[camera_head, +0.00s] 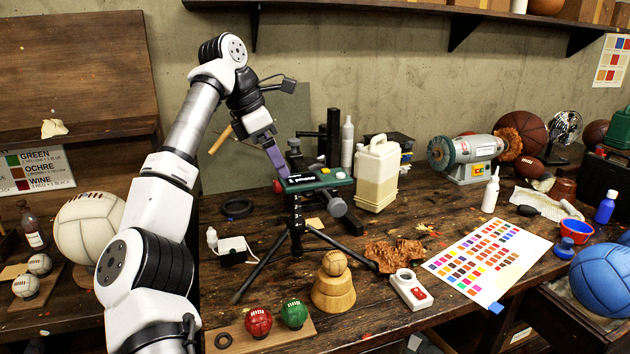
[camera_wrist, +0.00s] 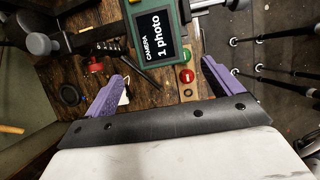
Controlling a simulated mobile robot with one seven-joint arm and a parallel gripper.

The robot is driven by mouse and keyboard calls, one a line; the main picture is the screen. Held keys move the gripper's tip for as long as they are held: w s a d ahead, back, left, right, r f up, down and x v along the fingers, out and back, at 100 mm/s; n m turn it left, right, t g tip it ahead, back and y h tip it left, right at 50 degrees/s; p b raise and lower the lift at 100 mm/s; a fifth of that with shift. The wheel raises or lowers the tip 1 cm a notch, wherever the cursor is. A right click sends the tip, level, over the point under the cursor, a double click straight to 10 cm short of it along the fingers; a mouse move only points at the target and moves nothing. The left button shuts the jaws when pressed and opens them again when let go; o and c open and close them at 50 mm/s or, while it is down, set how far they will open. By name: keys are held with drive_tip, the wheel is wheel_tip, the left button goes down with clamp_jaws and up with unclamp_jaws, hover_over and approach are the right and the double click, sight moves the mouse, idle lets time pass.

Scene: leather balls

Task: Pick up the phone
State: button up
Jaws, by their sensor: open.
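The phone-like device (camera_head: 318,179) has a green case and lies about level on top of a black tripod (camera_head: 297,222) on the workbench. In the wrist view, the phone (camera_wrist: 163,36) shows a dark screen reading "CAMERA 1 photo". My gripper (camera_head: 277,160) has purple fingers and points down at the left end of the phone in the head view. In the wrist view, my gripper (camera_wrist: 165,62) is open with nothing held. The phone lies ahead of the gap between the fingers. I cannot tell whether a finger touches it.
A beige canister (camera_head: 377,178) stands just right of the phone. A wooden stand with a small ball (camera_head: 335,264), a white box (camera_head: 410,289) and a colour chart (camera_head: 489,258) lie in front. A bench grinder (camera_head: 468,157) is farther right. Tripod legs spread over the bench.

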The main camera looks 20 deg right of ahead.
sight(289, 181)
drive_tip(key=shift+p+x, duration=0.45)
drive_tip(key=shift+x, duration=1.85)
drive_tip(key=shift+d, duration=0.1)
drive_tip(key=shift+r, duration=0.1)
drive_tip(key=c, duration=1.2)
